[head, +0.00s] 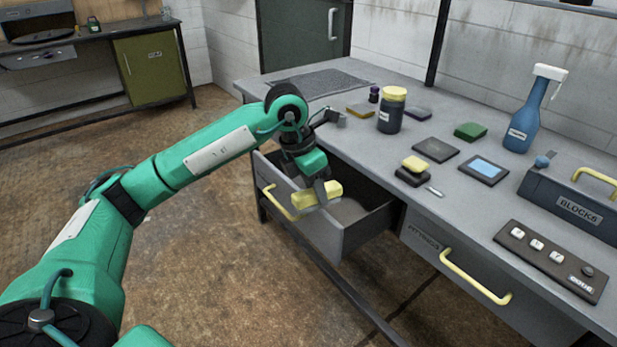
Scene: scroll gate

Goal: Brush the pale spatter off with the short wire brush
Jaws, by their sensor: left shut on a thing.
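My left gripper (319,190) is above the open drawer (322,232), over its front left part. It is shut on a yellow block-shaped thing (304,200), held tilted; I cannot tell whether this is the short wire brush. My right gripper is not in view. A yellow-topped dark block (413,171) sits on the bench near its front edge, beside a small pale pen-like thing (435,192). I cannot pick out the pale spatter on any surface.
A second drawer (425,241) is closed.

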